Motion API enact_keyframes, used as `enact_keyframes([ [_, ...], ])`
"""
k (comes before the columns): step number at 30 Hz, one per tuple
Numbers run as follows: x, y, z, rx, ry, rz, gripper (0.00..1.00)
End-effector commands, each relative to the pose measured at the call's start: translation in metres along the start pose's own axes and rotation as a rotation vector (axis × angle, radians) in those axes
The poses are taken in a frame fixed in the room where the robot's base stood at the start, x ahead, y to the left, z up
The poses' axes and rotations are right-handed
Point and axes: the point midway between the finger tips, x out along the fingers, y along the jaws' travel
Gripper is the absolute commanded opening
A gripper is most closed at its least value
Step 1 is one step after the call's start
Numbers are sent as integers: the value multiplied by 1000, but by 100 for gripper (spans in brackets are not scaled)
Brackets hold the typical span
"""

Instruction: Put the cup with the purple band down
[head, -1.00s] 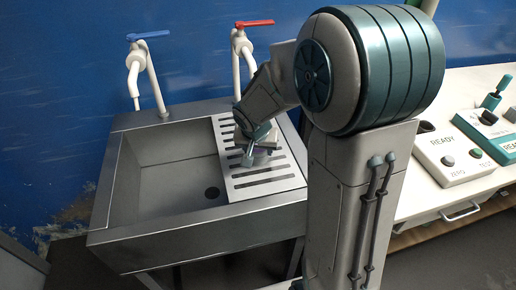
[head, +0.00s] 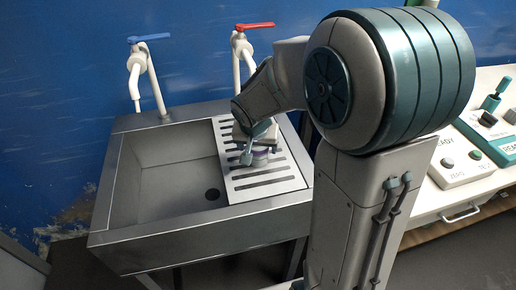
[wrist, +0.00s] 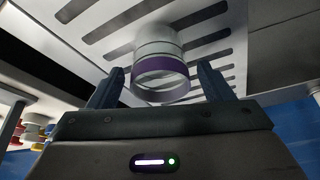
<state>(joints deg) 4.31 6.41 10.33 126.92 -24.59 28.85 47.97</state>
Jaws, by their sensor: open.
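The cup with the purple band (wrist: 160,68) is pale, with the band near one rim. It stands on the slotted white draining board (head: 222,142) at the right of the sink. In the head view the cup (head: 261,158) is small and partly hidden by my gripper (head: 247,155). In the wrist view my gripper (wrist: 158,75) is open, with one finger on each side of the cup. A gap shows between each finger and the cup.
The empty sink basin (head: 170,180) lies left of the board. Taps with a blue handle (head: 149,37) and a red handle (head: 255,26) stand behind. A white bench (head: 440,208) with control boxes (head: 462,163) is at right.

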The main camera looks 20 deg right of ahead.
Motion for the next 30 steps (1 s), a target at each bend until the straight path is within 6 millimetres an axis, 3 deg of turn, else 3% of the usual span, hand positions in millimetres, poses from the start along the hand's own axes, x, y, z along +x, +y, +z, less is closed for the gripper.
enact_keyframes([
  [3, -28, 0, -2, 2, 5, -1, 74],
  [9, -65, 0, -1, 1, 3, -1, 74],
  [18, -93, 4, 5, -11, -4, 1, 74],
  [22, -108, 24, 29, -75, -29, 1, 74],
  [30, -133, 68, 107, -270, -116, -69, 74],
])
